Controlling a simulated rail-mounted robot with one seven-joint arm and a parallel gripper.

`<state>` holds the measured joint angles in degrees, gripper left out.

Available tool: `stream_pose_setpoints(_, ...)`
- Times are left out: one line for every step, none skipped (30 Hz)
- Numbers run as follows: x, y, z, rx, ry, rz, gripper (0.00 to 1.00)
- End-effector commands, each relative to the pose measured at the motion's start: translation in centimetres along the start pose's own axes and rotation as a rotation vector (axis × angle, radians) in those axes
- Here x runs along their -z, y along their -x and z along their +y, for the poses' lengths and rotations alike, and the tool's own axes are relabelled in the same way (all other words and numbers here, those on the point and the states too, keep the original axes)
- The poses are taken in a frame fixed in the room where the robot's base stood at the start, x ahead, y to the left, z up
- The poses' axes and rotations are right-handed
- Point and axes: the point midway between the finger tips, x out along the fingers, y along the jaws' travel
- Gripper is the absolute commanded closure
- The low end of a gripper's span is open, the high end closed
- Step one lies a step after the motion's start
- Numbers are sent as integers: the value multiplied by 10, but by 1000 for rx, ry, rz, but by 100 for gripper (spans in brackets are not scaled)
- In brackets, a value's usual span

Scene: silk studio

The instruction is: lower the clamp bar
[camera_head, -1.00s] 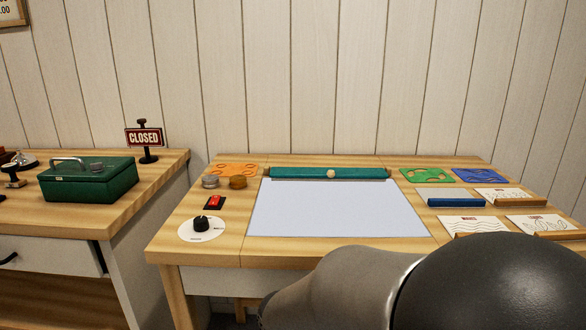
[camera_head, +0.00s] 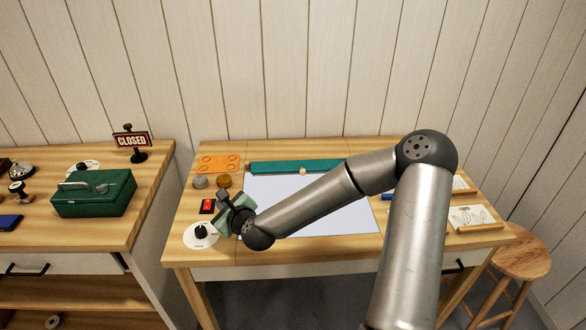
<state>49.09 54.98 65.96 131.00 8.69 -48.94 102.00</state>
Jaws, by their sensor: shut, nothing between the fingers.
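The clamp bar (camera_head: 275,167) is a long teal bar with a pale round knob (camera_head: 303,171) at its middle. It lies along the back edge of the pale blue-white sheet (camera_head: 335,215) on the worktable. Part of its right end is near my arm. My gripper (camera_head: 222,198) is over the left side of the table, beside the red switch and in front of the bar's left end, apart from the bar. Its fingers are small in the picture; they are shut and empty.
A red switch (camera_head: 207,206) and a black dial on a white disc (camera_head: 201,234) sit by my gripper. A green cash box (camera_head: 93,194) stands on the left counter; a stool (camera_head: 520,258) stands right.

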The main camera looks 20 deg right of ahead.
Motion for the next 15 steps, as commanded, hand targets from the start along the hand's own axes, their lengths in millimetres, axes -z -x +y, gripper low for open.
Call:
stream_pose_setpoints(23,12,-45,113,-138,45,100)
stream_pose_setpoints(38,20,-68,179,-222,63,100)
stream_pose_setpoints(56,32,-95,266,-326,80,100)
stream_pose_setpoints(68,41,-113,326,-395,90,100)
stream_pose_setpoints(80,50,-129,382,-458,95,100)
stream_pose_setpoints(94,61,-146,446,-529,98,100)
stream_pose_setpoints(102,69,-156,487,-573,99,100)
stream_pose_setpoints(109,75,-164,522,-609,98,100)
stream_pose_setpoints(116,82,-172,559,-647,97,100)
stream_pose_setpoints(120,86,-177,578,-667,95,100)
stream_pose_setpoints(124,88,-180,593,-683,94,100)
stream_pose_setpoints(126,90,-184,606,-696,92,100)
stream_pose_setpoints(128,89,-185,611,-701,92,100)
stream_pose_setpoints(129,87,-187,613,-704,91,100)
stream_pose_setpoints(130,83,-189,613,-704,90,100)
